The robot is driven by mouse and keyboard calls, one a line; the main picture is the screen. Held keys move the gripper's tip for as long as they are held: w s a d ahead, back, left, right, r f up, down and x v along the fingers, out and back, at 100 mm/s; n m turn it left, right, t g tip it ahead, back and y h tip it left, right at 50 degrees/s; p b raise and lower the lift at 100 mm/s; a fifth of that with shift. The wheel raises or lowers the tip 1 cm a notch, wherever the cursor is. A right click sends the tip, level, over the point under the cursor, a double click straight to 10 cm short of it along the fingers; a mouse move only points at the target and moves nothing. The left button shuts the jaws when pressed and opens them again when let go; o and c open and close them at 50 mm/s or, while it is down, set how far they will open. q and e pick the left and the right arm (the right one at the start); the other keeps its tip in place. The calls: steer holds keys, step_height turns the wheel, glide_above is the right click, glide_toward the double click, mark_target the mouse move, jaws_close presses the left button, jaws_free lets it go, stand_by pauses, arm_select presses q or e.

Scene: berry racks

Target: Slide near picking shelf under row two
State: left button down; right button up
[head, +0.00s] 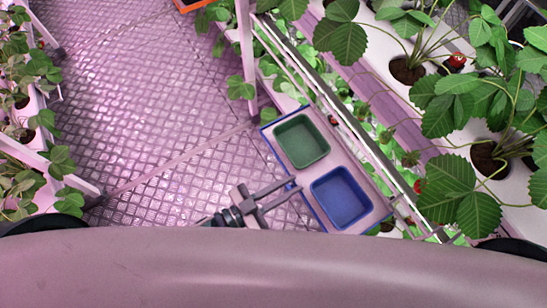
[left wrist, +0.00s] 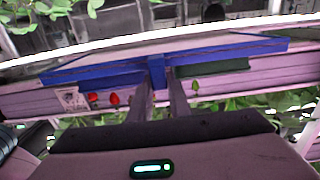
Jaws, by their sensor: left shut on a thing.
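The near picking shelf (head: 376,216) is a pale board with a blue rim, below the plant row at the right of the head view. It carries a green tray (head: 302,141) and a blue tray (head: 341,197). My left gripper (head: 291,188) is at the shelf's left edge, between the two trays. In the left wrist view, the blue shelf edge (left wrist: 100,76) spans the picture, and my left gripper's fingers (left wrist: 157,82) are shut on a blue tab (left wrist: 157,68) on it. My right gripper is out of view.
A planter row (head: 465,126) with strawberry plants and red berries overhangs at right, beside a long rail (head: 335,112). A white post (head: 246,55) stands beyond the shelf. Another plant rack (head: 48,168) is at left. The patterned floor (head: 150,110) between is clear.

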arm_select(q)
steer(key=s+d, duration=0.4)
steer(key=s, duration=0.2)
steer(key=shift+s+d, duration=0.3)
steer(key=shift+s, duration=0.1)
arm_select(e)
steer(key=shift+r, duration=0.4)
arm_select(q)
steer(key=c, duration=1.6)
jaws_free()
steer(key=shift+c, duration=0.2)
